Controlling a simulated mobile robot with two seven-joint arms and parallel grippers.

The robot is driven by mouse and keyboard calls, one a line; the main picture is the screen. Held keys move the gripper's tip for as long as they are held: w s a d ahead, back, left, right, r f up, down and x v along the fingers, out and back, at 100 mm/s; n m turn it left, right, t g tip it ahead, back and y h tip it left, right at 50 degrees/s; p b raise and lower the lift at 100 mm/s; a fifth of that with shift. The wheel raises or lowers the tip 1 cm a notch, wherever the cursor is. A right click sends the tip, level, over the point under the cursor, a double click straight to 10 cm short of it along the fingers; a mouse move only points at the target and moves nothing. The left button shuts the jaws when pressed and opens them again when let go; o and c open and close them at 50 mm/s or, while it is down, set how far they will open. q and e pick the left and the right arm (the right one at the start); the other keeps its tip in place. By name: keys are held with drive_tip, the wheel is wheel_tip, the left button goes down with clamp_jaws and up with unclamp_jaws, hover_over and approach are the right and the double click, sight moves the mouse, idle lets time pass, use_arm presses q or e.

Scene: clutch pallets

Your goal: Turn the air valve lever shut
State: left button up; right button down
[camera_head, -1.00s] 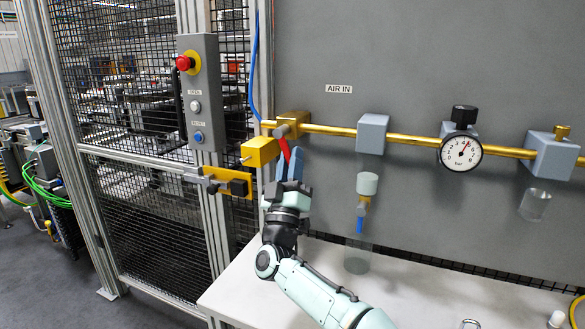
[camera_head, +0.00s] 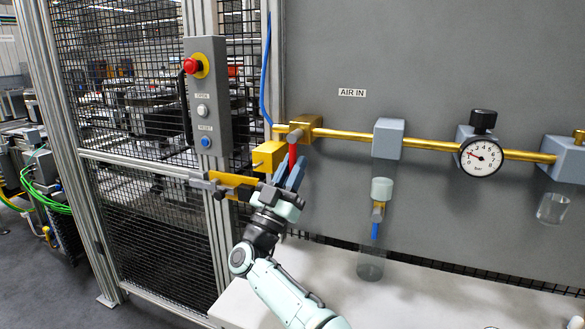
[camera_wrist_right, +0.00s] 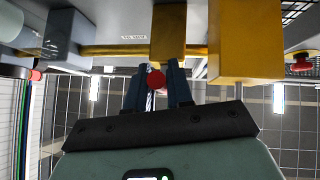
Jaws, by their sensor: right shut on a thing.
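The red air valve lever (camera_head: 293,153) hangs nearly straight down from the brass valve body (camera_head: 308,127) at the left end of the brass air pipe. My right gripper (camera_head: 290,174) has its blue fingers shut on the lower part of the lever. In the right wrist view the round red lever end (camera_wrist_right: 156,79) sits between the two fingers (camera_wrist_right: 157,88), below the brass valve. The fingers hide part of the lever. The pressure gauge (camera_head: 481,157) on the pipe has its needle pointing to the upper left. My left gripper is not in view.
A yellow block (camera_head: 269,156) and a yellow latch plate (camera_head: 236,181) are close to the left of my right gripper. A grey control box (camera_head: 208,95) with a red button is on the fence post. A grey unit (camera_head: 388,138) with a hanging bowl is to the right.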

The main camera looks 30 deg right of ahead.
drive_tip(key=c, duration=1.1)
unclamp_jaws()
drive_tip(key=shift+w, duration=0.1)
drive_tip(key=shift+s+a+f, duration=0.2)
drive_tip(key=shift+a+f, duration=0.15)
drive_tip(key=shift+a, duration=0.05)
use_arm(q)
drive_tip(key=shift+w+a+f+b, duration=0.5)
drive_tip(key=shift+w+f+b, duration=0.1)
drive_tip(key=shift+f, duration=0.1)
use_arm(e)
drive_tip(key=v, duration=1.2)
drive_tip(key=shift+s+a+f, duration=0.1)
drive_tip(key=shift+f, duration=0.05)
